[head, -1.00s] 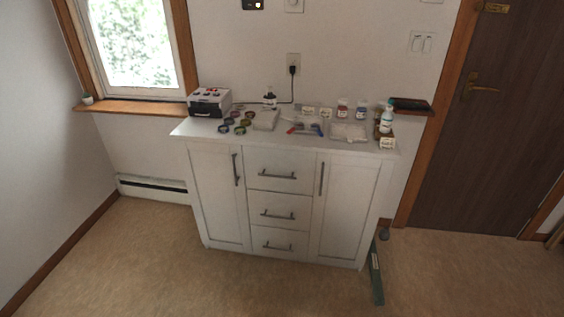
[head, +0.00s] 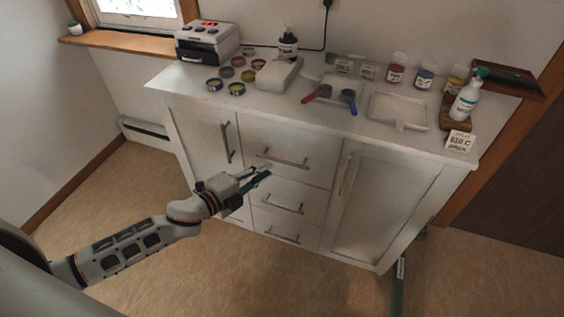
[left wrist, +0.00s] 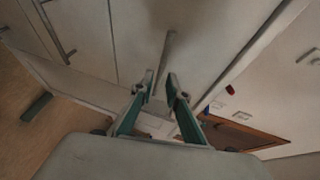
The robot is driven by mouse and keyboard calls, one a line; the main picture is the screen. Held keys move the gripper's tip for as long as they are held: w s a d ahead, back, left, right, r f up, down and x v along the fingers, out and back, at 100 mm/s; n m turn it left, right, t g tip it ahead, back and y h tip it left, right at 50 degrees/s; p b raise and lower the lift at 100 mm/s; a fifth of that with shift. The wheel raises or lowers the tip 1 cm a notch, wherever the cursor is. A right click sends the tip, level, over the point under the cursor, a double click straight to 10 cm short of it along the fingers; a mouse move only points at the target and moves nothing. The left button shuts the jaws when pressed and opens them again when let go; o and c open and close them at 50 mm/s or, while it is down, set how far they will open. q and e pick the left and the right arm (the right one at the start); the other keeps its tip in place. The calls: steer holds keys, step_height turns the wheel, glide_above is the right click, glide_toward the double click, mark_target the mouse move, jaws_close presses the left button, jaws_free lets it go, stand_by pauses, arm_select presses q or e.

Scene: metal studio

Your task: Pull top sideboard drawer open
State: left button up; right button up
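The white sideboard (head: 350,215) stands against the wall. Its top drawer (head: 312,143) is shut, with a horizontal metal bar handle (head: 285,162). My left gripper (head: 268,173) is just in front of the top drawer, slightly below and left of the handle's middle. In the left wrist view, my left gripper (left wrist: 161,80) is open, with a gap between its two fingertips. The bar handle (left wrist: 168,50) lies ahead, in line with that gap. I cannot tell whether the fingers touch it. My right gripper is not in view.
Lower drawers and side doors have bar handles too, including the left door handle (head: 227,143). The sideboard top holds several jars, a printer-like box (head: 207,42), red and blue scoops (head: 318,94) and a pump bottle (head: 466,98).

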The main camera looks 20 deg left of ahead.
mark_target(280, 160)
arm_select(q)
steer(key=x, duration=0.7)
steer(key=shift+d+r+b, duration=0.1)
steer(key=shift+b, duration=0.3)
steer(key=shift+w, duration=0.15)
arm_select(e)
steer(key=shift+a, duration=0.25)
arm_select(q)
jaws_close()
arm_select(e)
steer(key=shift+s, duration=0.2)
